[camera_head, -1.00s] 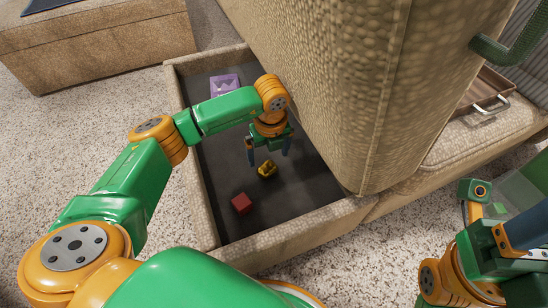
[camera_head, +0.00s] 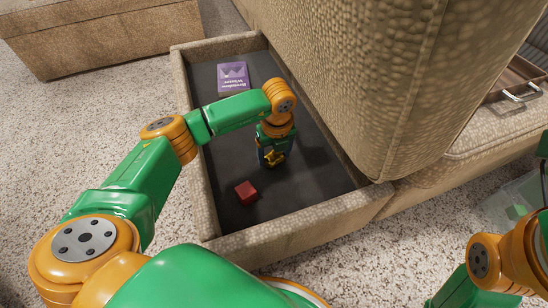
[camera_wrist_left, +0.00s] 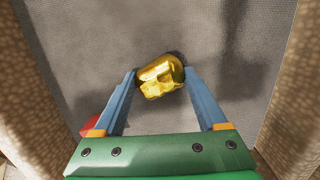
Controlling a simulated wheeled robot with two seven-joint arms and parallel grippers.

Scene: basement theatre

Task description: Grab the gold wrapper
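The gold wrapper (camera_wrist_left: 160,76) is a shiny, crumpled yellow piece low in the dark-bottomed drawer. It also shows in the head view (camera_head: 272,158), partly covered by my left gripper (camera_head: 273,160). My left gripper points down into the drawer. In the left wrist view the two blue fingers (camera_wrist_left: 160,75) have closed in on the wrapper's sides and appear to touch it. My right arm shows at the lower right of the head view, but its fingers are out of the picture.
A red block (camera_head: 246,192) lies near the wrapper, and a purple box (camera_head: 233,78) lies at the drawer's far end. The drawer's tan rim (camera_head: 190,130) surrounds them. The tall sofa side (camera_head: 350,80) rises close on the right. A tray (camera_head: 520,80) sits on the sofa.

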